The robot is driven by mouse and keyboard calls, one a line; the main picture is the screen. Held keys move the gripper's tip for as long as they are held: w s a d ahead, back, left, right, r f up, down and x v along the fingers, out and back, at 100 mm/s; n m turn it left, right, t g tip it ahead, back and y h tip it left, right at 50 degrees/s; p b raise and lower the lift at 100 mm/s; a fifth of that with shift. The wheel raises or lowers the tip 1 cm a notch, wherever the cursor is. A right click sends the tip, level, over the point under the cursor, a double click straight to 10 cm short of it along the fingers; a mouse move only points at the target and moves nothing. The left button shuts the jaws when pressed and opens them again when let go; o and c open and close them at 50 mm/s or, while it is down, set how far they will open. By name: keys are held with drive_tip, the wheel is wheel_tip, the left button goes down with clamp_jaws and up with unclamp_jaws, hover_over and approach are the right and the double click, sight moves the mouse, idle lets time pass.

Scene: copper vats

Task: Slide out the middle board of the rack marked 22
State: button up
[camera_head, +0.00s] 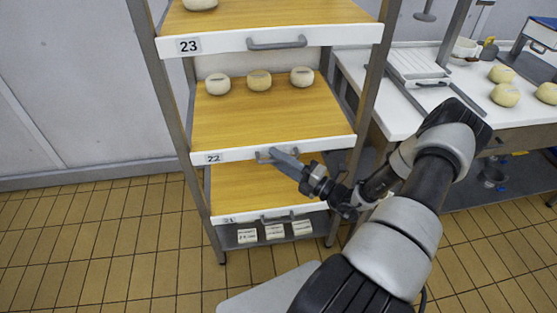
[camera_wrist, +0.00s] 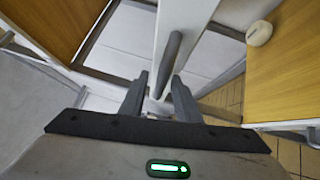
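The rack's middle board (camera_head: 265,122), with a wooden top and a white front strip marked 22 (camera_head: 213,158), carries three pale round loaves or cheeses along its back. Its grey bar handle (camera_head: 262,155) is partly hidden by my gripper (camera_head: 277,153) in the head view. In the wrist view a white front strip (camera_wrist: 190,22) and its grey handle (camera_wrist: 173,55) lie just ahead of my gripper (camera_wrist: 160,77).
Board 23 (camera_head: 262,40) is above and board 21 (camera_head: 240,214) below, each with its own handle. The grey rack post (camera_head: 372,95) stands close to my arm. A white worktable (camera_head: 410,120) with more round pieces is at the right. Tiled floor (camera_head: 100,240) is clear at left.

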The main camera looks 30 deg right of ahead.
clamp_jaws()
drive_tip(key=shift+s, duration=0.1)
drive_tip(key=s+a+p, duration=0.2)
drive_tip(key=s, duration=0.8)
drive_tip(key=s+a+p, duration=0.2)
drive_tip(key=s+a, duration=0.1)
drive_tip(key=s, duration=0.6)
drive_tip(key=shift+s+a, duration=0.35)
drive_tip(key=shift+s, duration=0.05)
unclamp_jaws()
